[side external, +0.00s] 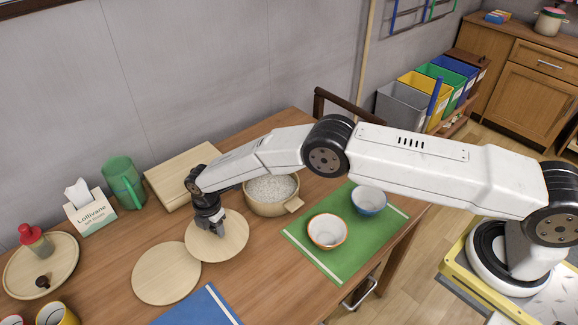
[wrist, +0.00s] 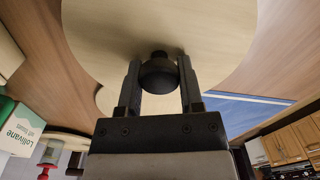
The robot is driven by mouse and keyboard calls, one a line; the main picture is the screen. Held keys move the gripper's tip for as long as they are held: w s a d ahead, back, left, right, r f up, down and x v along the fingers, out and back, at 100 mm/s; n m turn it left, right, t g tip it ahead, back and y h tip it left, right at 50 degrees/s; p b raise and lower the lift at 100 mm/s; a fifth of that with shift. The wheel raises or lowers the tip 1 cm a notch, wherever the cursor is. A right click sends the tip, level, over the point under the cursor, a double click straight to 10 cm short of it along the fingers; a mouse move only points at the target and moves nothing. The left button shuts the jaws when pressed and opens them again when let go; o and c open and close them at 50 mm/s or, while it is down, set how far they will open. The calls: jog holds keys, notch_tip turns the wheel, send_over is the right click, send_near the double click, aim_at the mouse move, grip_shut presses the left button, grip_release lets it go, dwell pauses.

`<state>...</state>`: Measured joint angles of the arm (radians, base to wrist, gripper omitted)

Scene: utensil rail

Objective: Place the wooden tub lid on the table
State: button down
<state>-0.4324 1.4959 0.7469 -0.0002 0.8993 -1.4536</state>
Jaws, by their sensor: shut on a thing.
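The round pale wooden tub lid (side external: 231,243) is under my gripper (side external: 209,225) in the side view. In the wrist view my gripper (wrist: 158,72) is shut on the lid's dark round knob (wrist: 158,77), one finger on each side. The lid (wrist: 225,35) fills the top of that view. It looks level; I cannot tell whether it touches the table or hangs just above it. The round wooden tub (side external: 276,208), full of white grains like rice, stands uncovered behind and right of the lid. The wooden table (side external: 110,250) lies below.
A plain wooden disc (side external: 165,275) lies left of the lid, whose edge overlaps it in view. A blue cloth (side external: 203,307) lies in front. A green mat (side external: 308,252) bears two bowls at right.

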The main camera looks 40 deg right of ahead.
jog(key=shift+f, duration=0.55)
jog(key=shift+f, duration=0.1)
jog(key=shift+c, duration=1.2)
grip_release()
notch_tip(320, 180, up, 12)
dwell(0.3)
